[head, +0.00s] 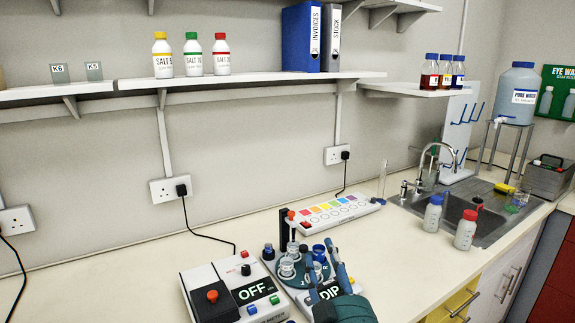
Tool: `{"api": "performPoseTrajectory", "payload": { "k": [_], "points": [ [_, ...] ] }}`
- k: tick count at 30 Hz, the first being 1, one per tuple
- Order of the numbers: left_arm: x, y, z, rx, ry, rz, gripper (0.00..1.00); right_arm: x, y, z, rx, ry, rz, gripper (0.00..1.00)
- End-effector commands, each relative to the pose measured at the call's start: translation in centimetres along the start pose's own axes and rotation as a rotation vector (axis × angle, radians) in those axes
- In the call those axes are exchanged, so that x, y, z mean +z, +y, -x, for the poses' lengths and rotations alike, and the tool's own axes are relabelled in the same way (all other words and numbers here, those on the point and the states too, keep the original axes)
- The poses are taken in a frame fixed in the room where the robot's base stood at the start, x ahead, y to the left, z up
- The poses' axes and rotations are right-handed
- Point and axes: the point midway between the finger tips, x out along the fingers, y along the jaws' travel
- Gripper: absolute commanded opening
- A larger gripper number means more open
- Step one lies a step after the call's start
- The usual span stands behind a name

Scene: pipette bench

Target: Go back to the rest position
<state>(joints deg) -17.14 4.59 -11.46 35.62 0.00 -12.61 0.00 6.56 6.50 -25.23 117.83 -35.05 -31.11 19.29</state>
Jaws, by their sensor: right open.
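My right gripper (321,262) is at the bottom centre, over the front right part of a white device marked DIP (330,291). Its two blue-grey fingers are apart and point away from me, towards the device's round dark turntable (276,266) with small clear cups. A blue-capped piece (319,249) shows close to the fingertips; I cannot tell whether they touch it. The gripper hides part of the device. My left gripper is not in view.
A white meter marked OFF (226,290) stands left of the device. Behind is a colour-chart panel (334,213). Two white bottles, one blue-capped (432,214) and one red-capped (466,230), stand by the sink (487,222). The bench right of my gripper (405,265) is clear.

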Motion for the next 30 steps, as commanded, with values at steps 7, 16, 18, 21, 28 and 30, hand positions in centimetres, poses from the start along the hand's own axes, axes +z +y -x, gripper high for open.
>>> {"api": "performPoseTrajectory", "payload": {
  "k": [7,16,18,21,28,30],
  "points": [
    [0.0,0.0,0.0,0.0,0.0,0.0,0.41,16.0,1.9,10.8,0.02,-0.543,-0.123,0.42],
    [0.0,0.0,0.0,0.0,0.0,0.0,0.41,25.3,0.3,26.3,-0.081,-1.034,-0.194,0.42],
    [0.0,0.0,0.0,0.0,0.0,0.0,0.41,26.0,0.0,28.9,-0.106,-1.106,-0.202,0.42],
    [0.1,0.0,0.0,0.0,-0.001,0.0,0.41,26.7,-0.5,32.4,-0.142,-1.197,-0.21,0.42],
    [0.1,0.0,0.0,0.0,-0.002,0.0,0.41,27.1,-1.4,39.5,-0.227,-1.371,-0.227,0.42],
    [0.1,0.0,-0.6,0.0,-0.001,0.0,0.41,29.3,-2.2,39.4,-0.233,-1.383,-0.226,0.42]
  ]
}}
